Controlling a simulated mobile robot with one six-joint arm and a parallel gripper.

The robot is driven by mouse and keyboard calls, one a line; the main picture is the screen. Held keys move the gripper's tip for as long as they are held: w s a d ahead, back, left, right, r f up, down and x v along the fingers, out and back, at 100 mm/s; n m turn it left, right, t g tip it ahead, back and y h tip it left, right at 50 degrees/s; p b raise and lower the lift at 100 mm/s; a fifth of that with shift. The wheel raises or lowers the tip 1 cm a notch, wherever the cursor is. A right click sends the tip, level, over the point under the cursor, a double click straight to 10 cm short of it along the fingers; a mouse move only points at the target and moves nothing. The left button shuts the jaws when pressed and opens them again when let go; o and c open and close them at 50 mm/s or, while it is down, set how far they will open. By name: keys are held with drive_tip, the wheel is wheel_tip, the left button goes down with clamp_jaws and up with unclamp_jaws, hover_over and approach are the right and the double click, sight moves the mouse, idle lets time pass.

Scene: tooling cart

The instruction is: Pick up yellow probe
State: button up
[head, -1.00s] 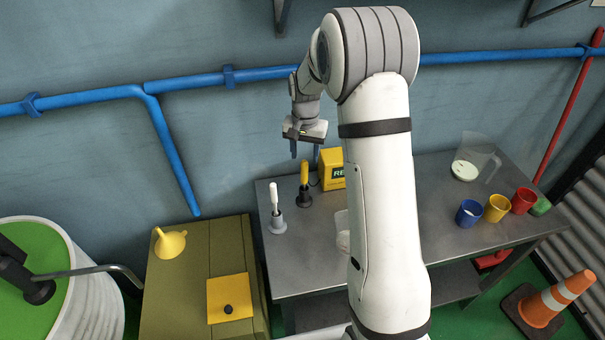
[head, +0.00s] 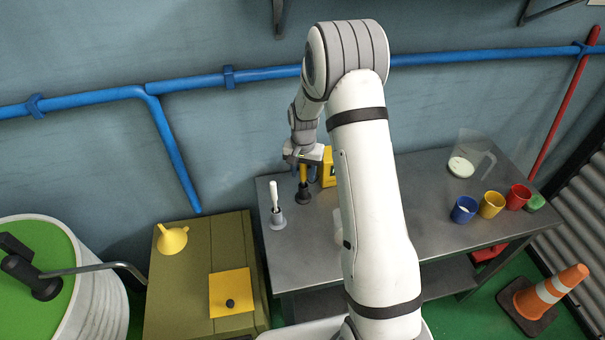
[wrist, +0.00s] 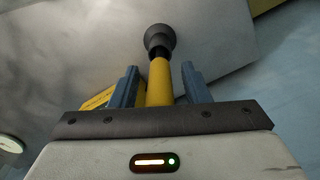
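The yellow probe (head: 303,174) stands upright in a dark holder (head: 304,195) near the back left of the grey cart top. My gripper (head: 302,174) is over it from above, its fingers pointing down around the handle. In the wrist view, the yellow probe (wrist: 159,84) lies between the two blue fingers (wrist: 157,88), with a gap visible on each side. The gripper is open and does not hold the probe. The probe's lower end sits in the dark round holder (wrist: 160,39). My palm hides the top of the probe in the head view.
A white probe (head: 273,190) stands in a grey holder just left. A yellow box (head: 328,168) is close on the right, partly hidden by my arm. Blue (head: 463,209), yellow (head: 491,205) and red (head: 517,196) cups and a clear jug (head: 470,155) stand farther right.

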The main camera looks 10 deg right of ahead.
clamp_jaws()
idle(0.3)
